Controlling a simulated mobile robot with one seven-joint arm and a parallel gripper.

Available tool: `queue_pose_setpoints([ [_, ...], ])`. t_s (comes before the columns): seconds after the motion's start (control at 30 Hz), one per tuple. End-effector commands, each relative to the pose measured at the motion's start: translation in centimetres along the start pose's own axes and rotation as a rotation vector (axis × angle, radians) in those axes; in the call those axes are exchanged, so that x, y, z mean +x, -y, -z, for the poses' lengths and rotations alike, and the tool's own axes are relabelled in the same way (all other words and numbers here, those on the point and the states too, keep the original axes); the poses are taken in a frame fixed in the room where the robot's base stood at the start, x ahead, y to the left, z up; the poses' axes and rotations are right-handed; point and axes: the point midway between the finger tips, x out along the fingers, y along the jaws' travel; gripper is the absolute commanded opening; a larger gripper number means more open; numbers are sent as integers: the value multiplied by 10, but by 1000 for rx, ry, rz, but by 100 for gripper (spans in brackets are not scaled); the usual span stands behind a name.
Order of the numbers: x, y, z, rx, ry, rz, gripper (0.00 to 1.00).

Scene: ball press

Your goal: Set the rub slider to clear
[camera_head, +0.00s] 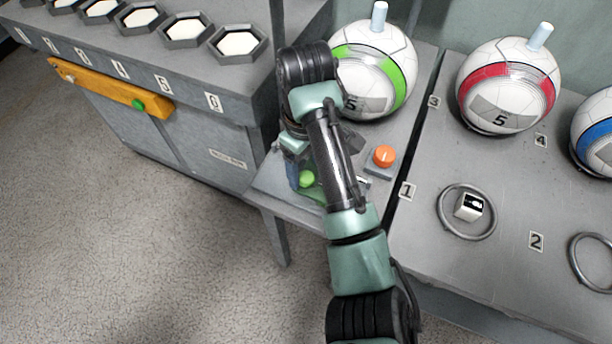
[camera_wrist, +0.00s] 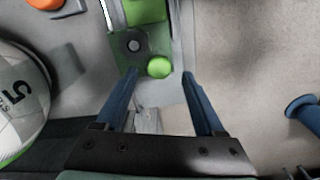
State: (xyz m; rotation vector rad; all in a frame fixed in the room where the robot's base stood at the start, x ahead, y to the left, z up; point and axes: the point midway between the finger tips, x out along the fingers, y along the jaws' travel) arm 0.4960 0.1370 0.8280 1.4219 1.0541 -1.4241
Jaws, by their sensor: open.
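A small green device (camera_wrist: 146,14) with a dark plate and a round green knob (camera_wrist: 159,67) shows in the wrist view; I take it as the rub slider, but no label is legible. In the head view its green knob (camera_head: 306,178) shows beside my arm, on the low grey table. My gripper (camera_wrist: 160,78) is open, with its blue fingertips either side of the knob and nothing held. I cannot tell whether they touch it or how high they are. In the head view my arm hides most of the gripper and part of the device.
An orange button (camera_head: 384,155) stands right of the device. A green-banded ball (camera_head: 395,88) sits behind it and a red-banded ball (camera_head: 510,80) farther right. A cabinet with an orange bar (camera_head: 110,88) stands left. A ring (camera_head: 467,236) around a small block lies right. Floor is clear front left.

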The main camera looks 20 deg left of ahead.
Motion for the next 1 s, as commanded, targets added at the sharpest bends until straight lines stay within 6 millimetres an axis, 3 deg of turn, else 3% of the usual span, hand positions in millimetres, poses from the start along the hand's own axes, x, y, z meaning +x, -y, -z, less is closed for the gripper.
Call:
queue_pose_setpoints([
  [0.2,22,0,0,2,0,0,71],
  [0.53,25,0,0,1,0,-1,71],
  [0.93,24,0,0,0,-1,-1,1],
  [1.0,24,0,0,0,-1,-1,0],
])
